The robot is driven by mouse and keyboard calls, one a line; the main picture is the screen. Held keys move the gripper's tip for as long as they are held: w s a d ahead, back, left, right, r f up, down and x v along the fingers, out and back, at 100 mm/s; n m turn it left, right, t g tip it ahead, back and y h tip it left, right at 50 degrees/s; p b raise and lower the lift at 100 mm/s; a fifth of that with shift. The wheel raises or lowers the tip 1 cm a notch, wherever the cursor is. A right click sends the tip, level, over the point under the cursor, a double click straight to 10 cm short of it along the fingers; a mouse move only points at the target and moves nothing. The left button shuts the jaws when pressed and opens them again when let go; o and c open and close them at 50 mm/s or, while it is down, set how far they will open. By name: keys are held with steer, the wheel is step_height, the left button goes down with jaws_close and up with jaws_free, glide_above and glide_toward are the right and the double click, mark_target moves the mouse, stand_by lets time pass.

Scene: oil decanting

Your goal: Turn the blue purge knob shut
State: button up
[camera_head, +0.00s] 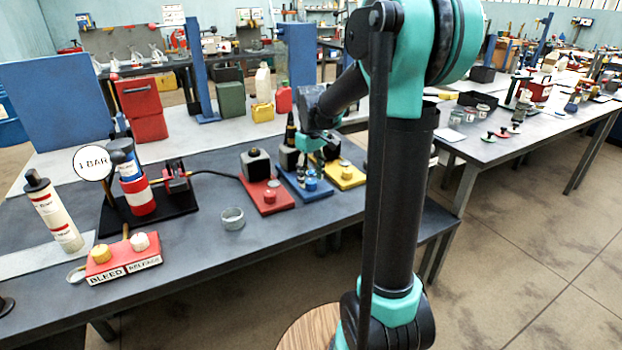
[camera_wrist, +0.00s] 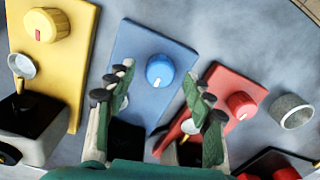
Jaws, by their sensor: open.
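The blue purge knob (camera_wrist: 160,70) is a round blue dial with a short white mark, on a blue plate (camera_wrist: 150,42) in the wrist view. My gripper (camera_wrist: 156,84) is open, with one finger on each side of the line toward the knob. The knob shows between and just beyond the fingertips, and I see no contact. The gripper hides part of the blue plate. In the head view the blue knob (camera_head: 311,184) sits at the plate's front, and my gripper (camera_head: 314,152) is above and behind it.
A yellow plate with a yellow knob (camera_wrist: 46,25) and a red plate with a red knob (camera_wrist: 241,105) flank the blue plate closely. A grey ring (camera_wrist: 291,112) lies beyond the red plate. The bench front (camera_head: 225,285) has bare room.

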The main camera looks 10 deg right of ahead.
mark_target(311, 181)
step_height(311, 181, up, 11)
steer(key=shift+r, duration=0.15)
stand_by(0.4)
